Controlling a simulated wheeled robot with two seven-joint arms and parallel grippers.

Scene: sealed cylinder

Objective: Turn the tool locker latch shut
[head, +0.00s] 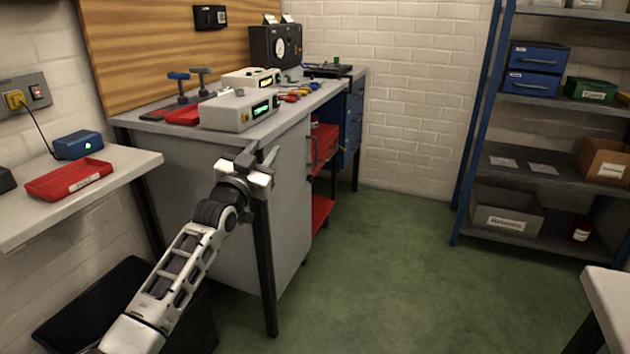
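A grey cabinet (290,215), which looks like the tool locker, stands under the near end of the workbench. I cannot make out a latch on it; a small grey handle-like part (313,150) shows at its far edge, too small to identify. My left gripper (261,156) is in front of the cabinet's near top corner, just below the bench top in the picture. Its two fingers point up and away with a gap between them, and nothing shows in the gap. Whether it touches the cabinet cannot be told. My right gripper is not in view.
The workbench (285,112) holds grey instruments (238,110), a red tray (183,116) and hand tools. A side shelf (125,172) with another red tray (68,180) is at left, above a black bin (95,300). The green floor (400,270) is clear towards the blue rack (485,130).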

